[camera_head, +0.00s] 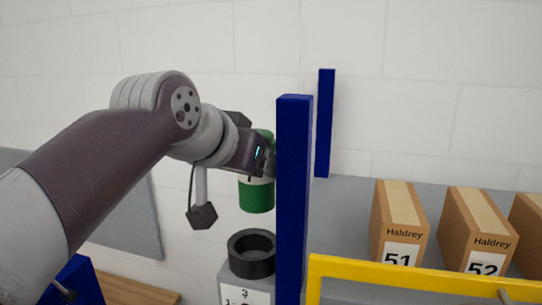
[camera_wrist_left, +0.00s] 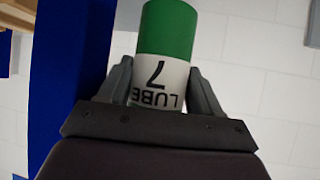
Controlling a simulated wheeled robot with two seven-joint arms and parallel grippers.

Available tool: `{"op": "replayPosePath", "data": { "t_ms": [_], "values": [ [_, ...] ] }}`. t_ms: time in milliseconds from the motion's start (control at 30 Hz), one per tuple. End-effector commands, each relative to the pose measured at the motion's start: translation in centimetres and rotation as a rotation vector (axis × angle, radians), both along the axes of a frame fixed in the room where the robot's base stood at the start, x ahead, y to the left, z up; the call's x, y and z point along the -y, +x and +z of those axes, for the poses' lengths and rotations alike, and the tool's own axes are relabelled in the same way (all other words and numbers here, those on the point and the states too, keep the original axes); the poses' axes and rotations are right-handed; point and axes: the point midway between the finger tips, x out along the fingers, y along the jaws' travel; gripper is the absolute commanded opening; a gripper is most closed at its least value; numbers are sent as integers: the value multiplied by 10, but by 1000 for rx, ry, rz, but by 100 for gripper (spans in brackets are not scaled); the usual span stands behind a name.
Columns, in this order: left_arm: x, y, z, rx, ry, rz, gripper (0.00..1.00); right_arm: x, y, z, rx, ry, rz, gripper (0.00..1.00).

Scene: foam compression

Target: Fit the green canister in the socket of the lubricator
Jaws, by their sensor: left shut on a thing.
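The green canister (camera_head: 257,196) has a white label band and is held upright in the head view. In the left wrist view the canister (camera_wrist_left: 166,30) shows a label reading "LUBE 7". My left gripper (camera_wrist_left: 160,80) is shut on it, one finger on each side; in the head view the gripper (camera_head: 262,160) is partly behind a blue post. The lubricator's socket, a black ring (camera_head: 251,266), sits below the canister on a grey body (camera_head: 233,286) with a white label. A clear gap shows between canister and ring. My right gripper is not in view.
A blue post (camera_head: 293,190) stands close right of the canister and socket. Another blue post (camera_head: 325,125) is farther back. A yellow rail (camera_head: 400,275) runs in front of a grey shelf with cardboard boxes (camera_head: 399,222). A white wall is behind.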

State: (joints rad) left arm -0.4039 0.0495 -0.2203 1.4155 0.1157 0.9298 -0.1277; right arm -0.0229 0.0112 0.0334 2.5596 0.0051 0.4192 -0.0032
Motion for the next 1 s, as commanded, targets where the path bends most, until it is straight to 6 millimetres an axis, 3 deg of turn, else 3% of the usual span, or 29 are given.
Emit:
{"op": "replayPosePath", "data": {
  "t_ms": [167, 833, 1000],
  "values": [
    [0, 0, -4, 2, -1, 0, 26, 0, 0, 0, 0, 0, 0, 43],
    [0, -1, -59, 1, 0, 0, 26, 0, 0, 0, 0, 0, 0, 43],
    [0, 0, -75, 2, -1, 0, 26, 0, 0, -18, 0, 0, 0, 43]
  ]
}}
